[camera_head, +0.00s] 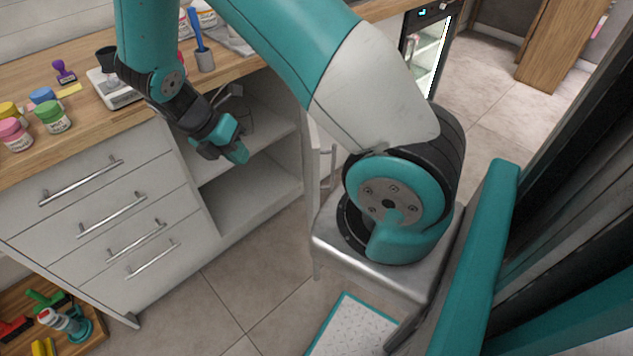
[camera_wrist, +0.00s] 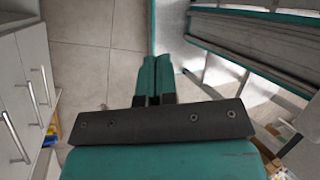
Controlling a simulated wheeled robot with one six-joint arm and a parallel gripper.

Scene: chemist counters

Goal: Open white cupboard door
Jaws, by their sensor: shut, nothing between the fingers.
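The white cupboard door (camera_head: 317,200) stands swung out at the right side of the lower cabinet, seen nearly edge-on in the head view. Its metal handle (camera_head: 332,168) shows beside my arm's lower part, which hides some of the door. The cupboard interior (camera_head: 245,190) is exposed, with a shelf and a wire-like item on it. My gripper (camera_head: 237,154) is in front of the opening, left of the door and apart from it. In the wrist view my gripper (camera_wrist: 155,72) has its teal fingers together, with nothing between them, above the floor.
White drawers (camera_head: 110,215) with bar handles are left of the opening. The wooden countertop (camera_head: 90,130) holds jars, a scale and a blue-handled tool. A crate (camera_head: 85,345) with coloured items lies low at left. The tiled floor (camera_head: 225,290) before the cabinet is clear.

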